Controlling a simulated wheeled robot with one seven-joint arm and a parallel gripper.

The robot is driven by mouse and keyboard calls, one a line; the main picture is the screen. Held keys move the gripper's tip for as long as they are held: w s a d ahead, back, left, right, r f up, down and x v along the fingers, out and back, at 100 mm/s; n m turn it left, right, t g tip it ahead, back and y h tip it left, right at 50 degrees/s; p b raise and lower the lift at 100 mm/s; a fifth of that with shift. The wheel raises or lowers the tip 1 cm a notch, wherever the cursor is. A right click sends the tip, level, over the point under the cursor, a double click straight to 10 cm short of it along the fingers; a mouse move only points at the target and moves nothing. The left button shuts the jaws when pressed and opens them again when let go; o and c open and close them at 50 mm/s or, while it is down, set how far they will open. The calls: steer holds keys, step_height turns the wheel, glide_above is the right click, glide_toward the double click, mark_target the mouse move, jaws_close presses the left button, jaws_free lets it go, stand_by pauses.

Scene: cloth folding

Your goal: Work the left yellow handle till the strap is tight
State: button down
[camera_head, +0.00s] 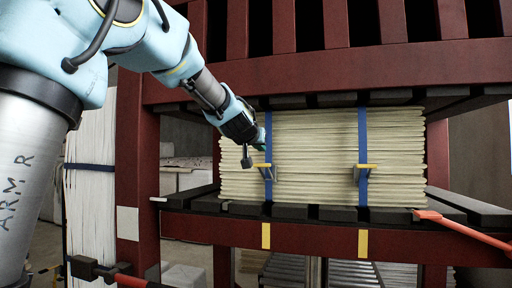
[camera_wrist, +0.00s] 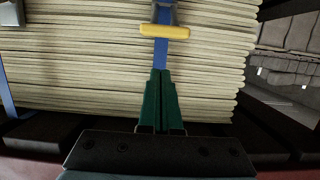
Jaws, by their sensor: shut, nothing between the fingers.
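A blue strap (camera_head: 268,190) runs down the left part of a stack of pale folded sheets (camera_head: 315,150). Its ratchet carries the left yellow handle (camera_head: 263,165), which sticks out from the stack front. A second blue strap (camera_head: 363,130) with another yellow-topped handle (camera_head: 367,166) is to the right. My gripper (camera_head: 262,143) is just above the left handle, close to the strap. In the wrist view my gripper's green fingers (camera_wrist: 160,72) are together and empty, lined up over the blue strap (camera_wrist: 161,54), apart from the yellow handle (camera_wrist: 167,31). Contact with the strap cannot be told.
The stack sits on dark slats (camera_head: 335,213) in a dark red rack (camera_head: 335,70), with a beam close above. A red-orange bar (camera_head: 460,227) is at the right, and a strapped white stack (camera_head: 91,140) at the left. Open space lies before the stack.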

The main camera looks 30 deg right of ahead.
steer(key=shift+s+a+f+b, duration=0.15)
steer(key=shift+f+b, duration=0.5)
steer(key=shift+f, duration=0.95)
steer(key=shift+f, duration=0.1)
steer(key=shift+s+a+f+b, duration=0.15)
steer(key=shift+f+b, duration=0.2)
steer(key=shift+b, duration=0.75)
